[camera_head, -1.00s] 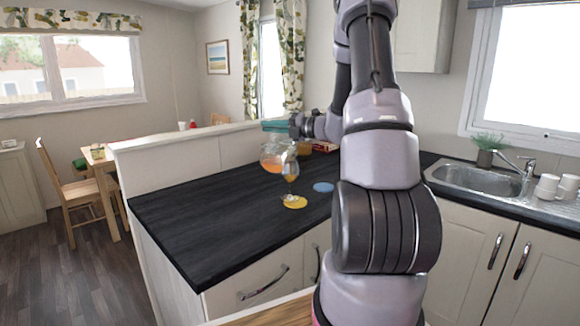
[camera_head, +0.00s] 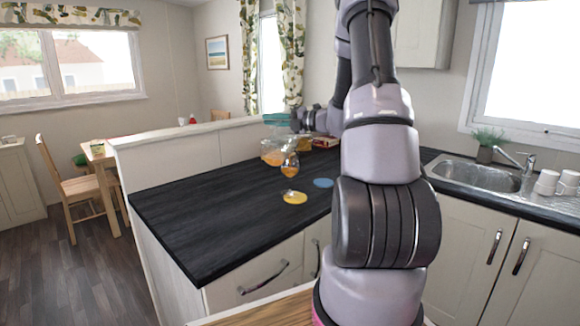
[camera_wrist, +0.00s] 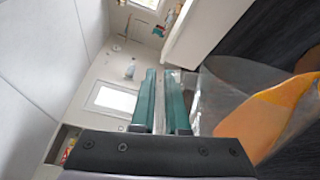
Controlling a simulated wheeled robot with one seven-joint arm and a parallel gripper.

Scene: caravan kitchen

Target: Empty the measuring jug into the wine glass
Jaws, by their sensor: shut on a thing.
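The clear measuring jug (camera_head: 270,147) is behind and beside the wine glass, with orange liquid low inside. It also shows in the wrist view (camera_wrist: 222,82), where its orange liquid slants. My gripper (camera_head: 278,120), with teal fingers, is above the jug in the head view. In the wrist view my gripper (camera_wrist: 162,100) is shut on the jug, its hold partly hidden. The wine glass (camera_head: 290,172) stands upright on the yellow coaster (camera_head: 296,199) and holds orange liquid in its bowl. I cannot tell whether liquid is flowing, or whether jug and glass touch.
A blue coaster (camera_head: 323,183) lies right of the glass. A red book-like thing (camera_head: 326,142) lies at the back of the dark worktop (camera_head: 200,215). A low partition (camera_head: 185,152) borders the worktop's back left. The worktop's front left is clear.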

